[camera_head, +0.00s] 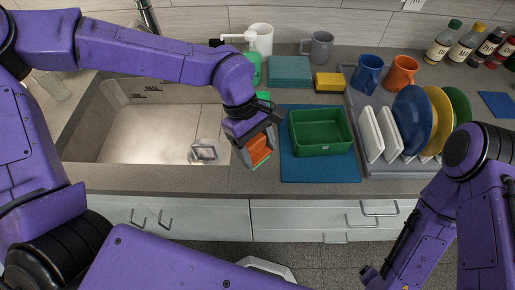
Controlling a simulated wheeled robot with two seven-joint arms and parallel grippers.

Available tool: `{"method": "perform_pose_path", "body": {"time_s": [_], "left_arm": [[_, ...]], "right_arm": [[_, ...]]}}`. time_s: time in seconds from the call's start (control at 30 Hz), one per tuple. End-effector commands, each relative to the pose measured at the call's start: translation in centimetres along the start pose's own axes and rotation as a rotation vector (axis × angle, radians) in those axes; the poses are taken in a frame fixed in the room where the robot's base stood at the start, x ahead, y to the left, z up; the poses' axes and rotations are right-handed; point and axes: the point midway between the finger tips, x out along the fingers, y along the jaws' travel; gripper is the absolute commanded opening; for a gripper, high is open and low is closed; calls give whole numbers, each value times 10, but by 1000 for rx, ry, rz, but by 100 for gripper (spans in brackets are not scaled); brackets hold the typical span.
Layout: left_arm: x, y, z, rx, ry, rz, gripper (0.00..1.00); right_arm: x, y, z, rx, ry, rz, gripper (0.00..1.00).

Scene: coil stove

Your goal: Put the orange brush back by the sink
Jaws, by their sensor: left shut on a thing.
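My left gripper (256,146) is shut on the orange brush (259,150), a small orange block with a green edge. It holds the brush near the front of the counter, between the sink and the green tub. The fingers hide part of the brush. The sink (150,131) is a pale basin at the left, with a drain near its right side. My right arm comes down at the lower right, and the dark end of it (374,277) is low in front of the drawers. Its jaws are not clear.
A green tub (321,146) stands on a blue mat (320,174) right of the brush. A dish rack (372,172) holds plates. Behind are a teal block (290,69), a yellow sponge (328,82), a green bottle (251,68) and mugs. Bare counter (227,182) lies at the front.

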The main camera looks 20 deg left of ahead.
Motion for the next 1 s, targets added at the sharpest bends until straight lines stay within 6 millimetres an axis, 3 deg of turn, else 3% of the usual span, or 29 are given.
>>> {"method": "perform_pose_path", "body": {"time_s": [0.33,0.7,0.73,0.8,1.0], "left_arm": [[38,9,-26,1,0,-1,40],[43,9,-28,0,-1,0,40],[43,9,-28,0,-1,0,71],[42,9,-28,0,0,1,94],[42,9,-28,0,0,0,94]], "right_arm": [[-8,1,-3,0,0,0,85],[-6,1,-2,0,0,0,85],[-6,1,-3,0,0,0,85],[-7,1,-3,0,0,0,85],[-7,1,-3,0,0,0,85]]}}
